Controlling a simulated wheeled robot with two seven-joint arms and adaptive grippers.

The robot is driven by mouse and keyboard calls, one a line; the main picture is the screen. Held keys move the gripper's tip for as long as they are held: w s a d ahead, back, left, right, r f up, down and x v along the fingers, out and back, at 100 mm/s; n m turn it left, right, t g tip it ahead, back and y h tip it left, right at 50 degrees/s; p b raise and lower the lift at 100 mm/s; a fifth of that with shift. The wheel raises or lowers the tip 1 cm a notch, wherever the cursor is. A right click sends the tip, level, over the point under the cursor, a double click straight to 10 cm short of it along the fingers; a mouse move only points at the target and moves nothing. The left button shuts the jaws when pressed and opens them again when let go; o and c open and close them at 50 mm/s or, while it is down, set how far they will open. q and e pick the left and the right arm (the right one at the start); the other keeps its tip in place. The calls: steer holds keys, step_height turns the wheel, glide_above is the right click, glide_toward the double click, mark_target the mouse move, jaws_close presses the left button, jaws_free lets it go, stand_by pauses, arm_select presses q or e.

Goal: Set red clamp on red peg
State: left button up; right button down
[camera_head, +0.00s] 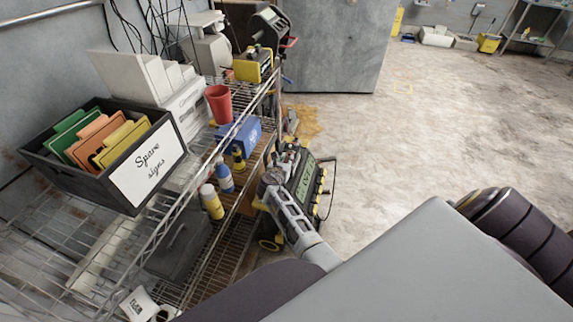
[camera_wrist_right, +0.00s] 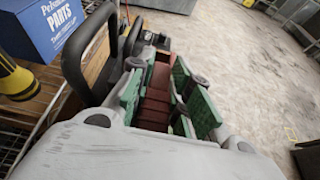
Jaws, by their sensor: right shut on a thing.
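My right gripper (camera_head: 276,174) reaches up beside the wire rack in the head view. In the right wrist view its green-padded fingers (camera_wrist_right: 160,92) are closed around a dull red piece (camera_wrist_right: 157,90), which looks like the red clamp. The fingers and the wrist housing cover part of it. I cannot make out a red peg in either view. My left gripper is not in view.
The wire rack holds a black bin of spare signs (camera_head: 124,188), a red cup (camera_head: 219,103), a blue parts box (camera_head: 240,134) and bottles (camera_head: 212,202). The parts box also shows in the wrist view (camera_wrist_right: 45,25). Black curved handles (camera_wrist_right: 85,55) stand close left of the fingers. Floor right is open.

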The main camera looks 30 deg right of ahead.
mark_target(287, 161)
step_height(287, 161, up, 6)
steer(key=shift+r+p, duration=0.1)
steer(key=shift+p, duration=0.5)
steer(key=shift+r, duration=0.55)
arm_select(q)
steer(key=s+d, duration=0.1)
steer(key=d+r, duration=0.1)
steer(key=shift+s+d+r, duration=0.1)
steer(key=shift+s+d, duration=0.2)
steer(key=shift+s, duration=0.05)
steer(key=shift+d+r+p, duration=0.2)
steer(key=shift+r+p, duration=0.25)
steer(key=shift+p, duration=0.05)
arm_select(e)
steer(key=shift+r, duration=0.35)
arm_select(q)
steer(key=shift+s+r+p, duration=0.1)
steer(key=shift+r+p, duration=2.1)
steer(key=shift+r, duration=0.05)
arm_select(e)
steer(key=shift+r, duration=1.65)
